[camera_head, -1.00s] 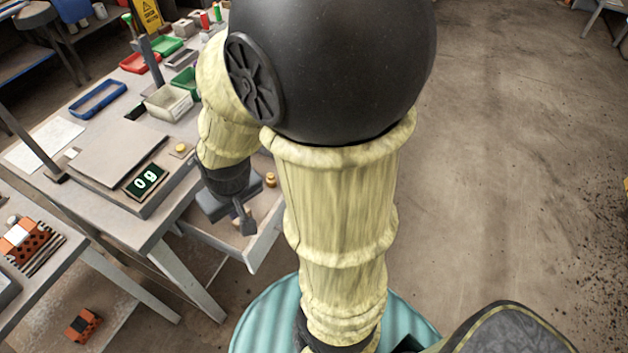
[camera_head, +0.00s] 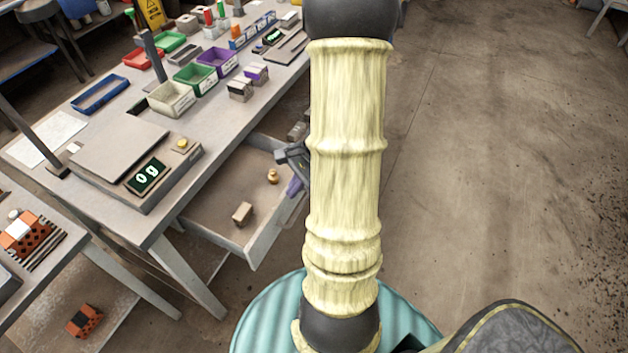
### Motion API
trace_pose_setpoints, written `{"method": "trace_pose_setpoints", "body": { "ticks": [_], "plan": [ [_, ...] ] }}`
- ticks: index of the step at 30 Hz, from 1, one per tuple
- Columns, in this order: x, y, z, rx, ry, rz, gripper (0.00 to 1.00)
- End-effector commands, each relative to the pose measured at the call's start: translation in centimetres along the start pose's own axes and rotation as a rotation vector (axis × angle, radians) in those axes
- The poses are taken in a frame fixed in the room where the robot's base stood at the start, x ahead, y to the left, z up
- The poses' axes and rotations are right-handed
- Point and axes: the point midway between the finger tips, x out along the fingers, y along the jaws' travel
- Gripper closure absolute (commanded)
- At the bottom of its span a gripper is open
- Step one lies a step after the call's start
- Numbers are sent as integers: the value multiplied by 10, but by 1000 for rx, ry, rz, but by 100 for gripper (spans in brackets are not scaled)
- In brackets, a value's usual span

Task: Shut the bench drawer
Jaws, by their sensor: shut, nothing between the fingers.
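The bench drawer (camera_head: 268,237) is pulled out from under the workbench, and its inside is in plain view. A brass weight (camera_head: 272,176) and a small tan block (camera_head: 242,213) are in it. My gripper (camera_head: 284,157) is shut and empty. It shows at the far right part of the drawer, beside my upright arm, which hides part of it and that end of the drawer front. I cannot tell whether it touches the drawer. A small purple piece (camera_head: 295,187) shows just below it; what it belongs to is unclear.
On the bench top (camera_head: 215,130) stand a scale (camera_head: 150,170) reading 0 g, several coloured bins such as the purple bin (camera_head: 218,62), and small blocks. A second table with an orange brick (camera_head: 25,235) is at the left. The floor (camera_head: 500,150) to the right is clear.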

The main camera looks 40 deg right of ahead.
Motion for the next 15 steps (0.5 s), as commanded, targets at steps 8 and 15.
{"method": "trace_pose_setpoints", "body": {
  "ticks": [8,15],
  "plan": [
    [-2,16,-106,659,-151,-279,100],
    [-9,36,-170,994,-230,-473,100]
  ]
}}
